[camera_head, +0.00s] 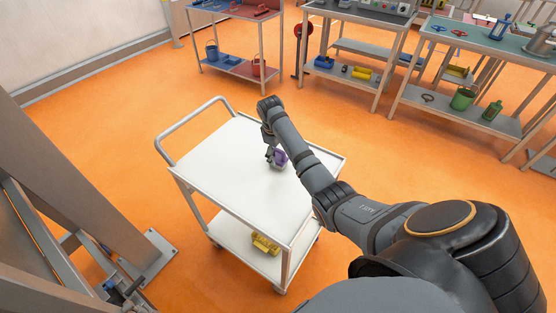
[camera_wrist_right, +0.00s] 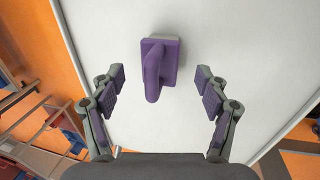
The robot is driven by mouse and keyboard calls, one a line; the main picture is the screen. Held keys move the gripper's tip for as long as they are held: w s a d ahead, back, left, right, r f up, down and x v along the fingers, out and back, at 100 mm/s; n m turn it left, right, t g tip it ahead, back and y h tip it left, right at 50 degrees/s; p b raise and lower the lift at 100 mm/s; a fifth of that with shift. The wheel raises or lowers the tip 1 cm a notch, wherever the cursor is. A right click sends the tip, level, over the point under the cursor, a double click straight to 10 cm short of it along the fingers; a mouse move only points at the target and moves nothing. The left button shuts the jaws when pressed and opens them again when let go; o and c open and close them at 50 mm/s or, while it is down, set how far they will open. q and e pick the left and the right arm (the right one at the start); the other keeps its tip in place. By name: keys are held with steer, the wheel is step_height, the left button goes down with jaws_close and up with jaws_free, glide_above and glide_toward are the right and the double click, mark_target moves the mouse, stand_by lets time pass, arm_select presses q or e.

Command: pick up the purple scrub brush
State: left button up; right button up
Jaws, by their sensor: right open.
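The purple scrub brush (camera_head: 281,158) sits on the white top of the cart (camera_head: 222,165), towards its right side. In the right wrist view the brush (camera_wrist_right: 160,68) shows a block-like base and a rounded handle, at the top centre of the picture. My right gripper (camera_head: 270,158) is over the cart top at the brush, its fingers partly hidden by the arm. In the wrist view the right gripper (camera_wrist_right: 160,82) is open, with one finger on each side of the brush and a clear gap to it on both sides. My left gripper does not show.
The cart has a push handle (camera_head: 190,125) at its far left end. A yellow item (camera_head: 265,244) lies on its lower shelf. Workbenches with tools and buckets stand at the back. The cart top around the brush is clear.

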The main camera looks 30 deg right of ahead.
mark_target(279, 159)
steer(key=f, duration=0.4)
steer(key=shift+w+d+f, duration=0.1)
steer(key=shift+w+d, duration=0.15)
steer(key=shift+d, duration=0.05)
steer(key=shift+f, duration=0.35)
steer(key=shift+c, duration=0.6)
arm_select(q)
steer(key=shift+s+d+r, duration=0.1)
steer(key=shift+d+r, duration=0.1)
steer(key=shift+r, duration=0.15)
arm_select(e)
steer(key=c, duration=1.2)
steer(key=shift+r, duration=0.1)
step_height(279, 159, up, 3)
steer(key=shift+w+d+b, duration=0.1)
steer(key=shift+b, duration=0.2)
arm_select(q)
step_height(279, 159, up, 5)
steer(key=p, duration=0.5)
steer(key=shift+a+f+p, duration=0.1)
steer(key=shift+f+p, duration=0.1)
steer(key=shift+p, duration=0.1)
arm_select(e)
steer(key=s+a+r, duration=0.6)
steer(key=s, duration=0.1)
steer(key=s+a+r, duration=0.2)
steer(key=s+r, duration=0.2)
steer(key=shift+s+a, duration=0.1)
steer(key=shift+a, duration=0.3)
